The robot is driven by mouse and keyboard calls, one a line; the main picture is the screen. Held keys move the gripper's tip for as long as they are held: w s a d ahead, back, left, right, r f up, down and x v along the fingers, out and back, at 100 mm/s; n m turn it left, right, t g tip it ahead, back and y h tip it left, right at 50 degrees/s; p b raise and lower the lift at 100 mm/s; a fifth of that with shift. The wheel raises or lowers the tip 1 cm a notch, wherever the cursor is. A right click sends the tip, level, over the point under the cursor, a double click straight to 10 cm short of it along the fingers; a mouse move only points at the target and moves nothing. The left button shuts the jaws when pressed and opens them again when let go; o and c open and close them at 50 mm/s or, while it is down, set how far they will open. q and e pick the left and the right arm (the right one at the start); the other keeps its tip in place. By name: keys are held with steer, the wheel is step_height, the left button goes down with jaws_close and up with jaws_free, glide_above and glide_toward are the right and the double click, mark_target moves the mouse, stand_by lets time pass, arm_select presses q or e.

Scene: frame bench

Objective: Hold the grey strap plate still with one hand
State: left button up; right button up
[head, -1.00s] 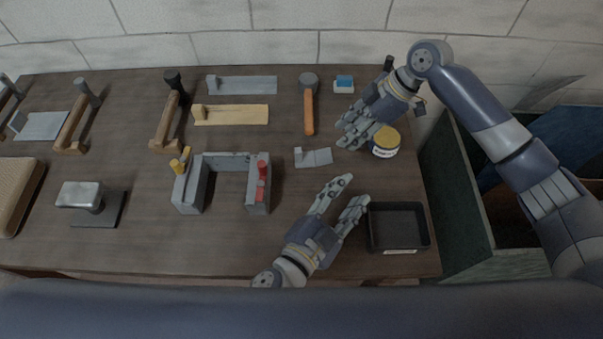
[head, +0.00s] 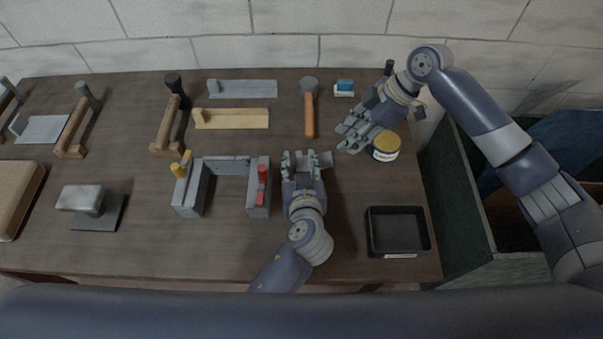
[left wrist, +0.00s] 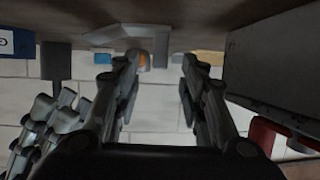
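The small grey strap plate (head: 326,158) lies on the bench right of the grey U-shaped frame. My left gripper (head: 302,163) is over its near side and hides much of it. In the left wrist view the plate (left wrist: 140,36) shows beyond the fingertips. The left fingers (left wrist: 160,75) are spread with a gap between them, and I see nothing gripped. My right gripper (head: 352,138) hangs open and empty to the upper right of the plate, beside a yellow-lidded jar.
The U-shaped frame (head: 196,192) with yellow and red clamps stands close left of my left gripper. The jar (head: 385,147) and a black tray (head: 398,208) are to the right. A hammer (head: 309,115) lies behind. The front middle of the bench is clear.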

mark_target(299, 157)
arm_select(q)
steer(key=shift+x, duration=2.55)
jaws_close()
